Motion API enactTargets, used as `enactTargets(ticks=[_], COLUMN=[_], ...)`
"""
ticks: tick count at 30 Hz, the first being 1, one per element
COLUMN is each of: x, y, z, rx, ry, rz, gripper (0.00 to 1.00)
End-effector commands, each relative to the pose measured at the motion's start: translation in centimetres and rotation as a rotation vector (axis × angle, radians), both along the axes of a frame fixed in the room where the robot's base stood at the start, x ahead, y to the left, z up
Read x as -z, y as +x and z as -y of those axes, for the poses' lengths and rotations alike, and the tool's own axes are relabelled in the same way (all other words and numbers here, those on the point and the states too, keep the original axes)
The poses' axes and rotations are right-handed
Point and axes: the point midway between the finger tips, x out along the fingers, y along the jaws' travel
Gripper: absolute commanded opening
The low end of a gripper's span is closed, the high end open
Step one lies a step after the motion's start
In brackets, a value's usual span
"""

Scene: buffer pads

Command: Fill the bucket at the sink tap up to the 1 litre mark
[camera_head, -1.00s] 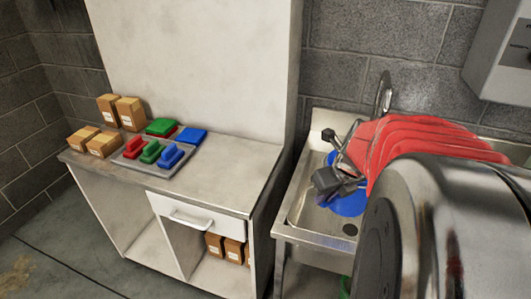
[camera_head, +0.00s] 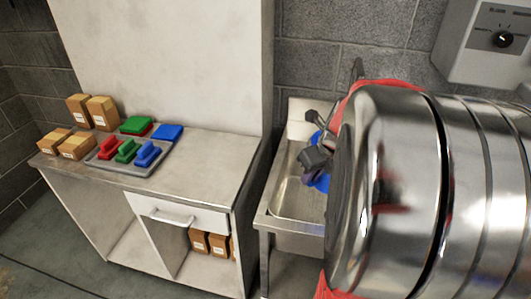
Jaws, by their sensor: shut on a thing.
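The blue bucket (camera_head: 321,181) shows only as a small blue part in the sink area, behind my gripper. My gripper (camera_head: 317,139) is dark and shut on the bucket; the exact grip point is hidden. My silver and red arm covers most of the bucket, so its mark and any water in it cannot be seen. The steel sink (camera_head: 285,196) stands against the grey block wall, its left part visible and its right part hidden by my arm.
A worktop cabinet (camera_head: 205,160) stands left of the sink. It carries a grey tray (camera_head: 120,168) with red, green and blue pieces, and several cardboard boxes (camera_head: 102,112). A wall box with a dial (camera_head: 503,40) hangs at the upper right. Floor is free at the lower left.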

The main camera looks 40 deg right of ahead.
Motion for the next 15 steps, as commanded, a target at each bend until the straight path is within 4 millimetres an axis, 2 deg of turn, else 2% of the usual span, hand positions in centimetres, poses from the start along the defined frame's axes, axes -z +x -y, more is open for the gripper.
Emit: enactTargets(ticks=[15], x=[0.0], y=[1.6], z=[4.2], rx=[0.001], ry=[-0.001], rz=[0.001], gripper=[0.00])
